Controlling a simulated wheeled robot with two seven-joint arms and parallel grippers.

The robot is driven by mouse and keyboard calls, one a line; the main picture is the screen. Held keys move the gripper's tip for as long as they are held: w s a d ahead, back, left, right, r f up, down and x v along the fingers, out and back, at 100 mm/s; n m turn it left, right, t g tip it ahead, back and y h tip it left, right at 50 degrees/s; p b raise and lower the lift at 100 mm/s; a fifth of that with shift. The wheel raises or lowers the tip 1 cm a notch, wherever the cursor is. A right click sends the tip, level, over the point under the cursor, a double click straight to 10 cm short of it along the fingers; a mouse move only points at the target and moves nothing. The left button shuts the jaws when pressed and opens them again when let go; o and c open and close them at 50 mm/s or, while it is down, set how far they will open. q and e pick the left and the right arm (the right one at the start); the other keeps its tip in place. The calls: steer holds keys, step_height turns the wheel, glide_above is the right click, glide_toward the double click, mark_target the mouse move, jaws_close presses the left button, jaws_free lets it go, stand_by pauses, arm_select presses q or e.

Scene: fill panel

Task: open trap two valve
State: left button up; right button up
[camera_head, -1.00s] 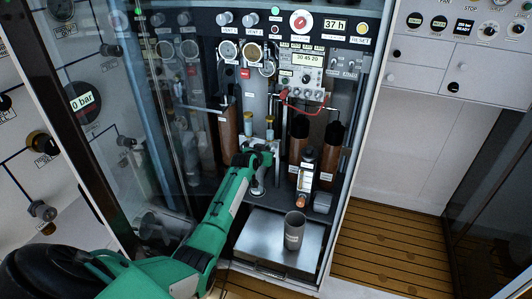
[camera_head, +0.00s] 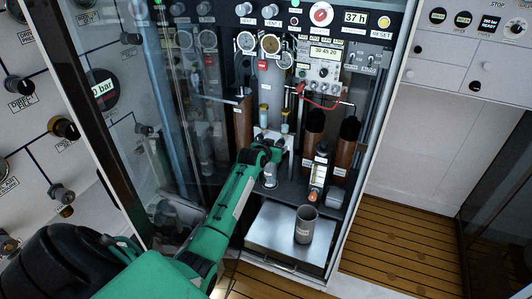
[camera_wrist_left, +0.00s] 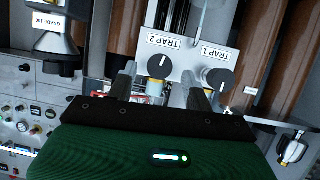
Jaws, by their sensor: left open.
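The trap 2 valve is a round black knob (camera_wrist_left: 163,66) with a white pointer line, under its upside-down "TRAP 2" label in the left wrist view. My left gripper (camera_wrist_left: 158,76) is open, and its fingers appear on either side of that knob. I cannot tell whether they touch it. The similar trap 1 knob (camera_wrist_left: 218,80) is to the right of the right-hand finger. In the head view my left gripper (camera_head: 270,150) is at the pale valve bracket in the open cabinet and hides the knobs. My right gripper is not in view.
Two brass-topped fittings (camera_head: 264,112) rise just behind the bracket. A grey cup (camera_head: 305,226) stands on a metal tray (camera_head: 270,238) below. A glass door is at the left.

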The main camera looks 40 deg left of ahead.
arm_select(q)
steer(key=v, duration=0.9)
steer(key=shift+a, duration=0.1)
